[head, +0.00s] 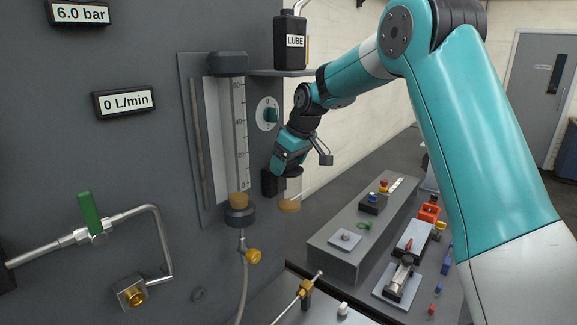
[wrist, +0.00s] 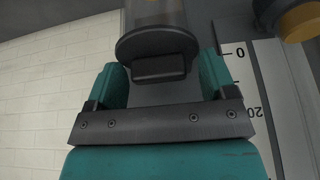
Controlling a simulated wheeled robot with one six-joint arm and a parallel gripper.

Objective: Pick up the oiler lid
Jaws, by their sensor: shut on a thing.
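The oiler lid (wrist: 155,43) is a dark disc with a dark block-shaped grip, seen at the top of the upside-down wrist view. The clear oiler glass (wrist: 155,12) meets its far side. In the head view the oiler (head: 292,187) hangs at the panel's right edge, with amber oil low in its glass. My gripper (head: 289,166) is at its top and hides most of the lid there. In the wrist view my gripper (wrist: 162,66) has its teal fingers on either side of the lid's grip, shut on it. Finger contact is not clearly visible.
The flowmeter (head: 238,130) stands just left of my gripper, beside a round dial (head: 267,113). Above is a shelf with a LUBE bottle (head: 291,42). Below right, a grey bench block (head: 345,255) and several small parts stand on the worktop.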

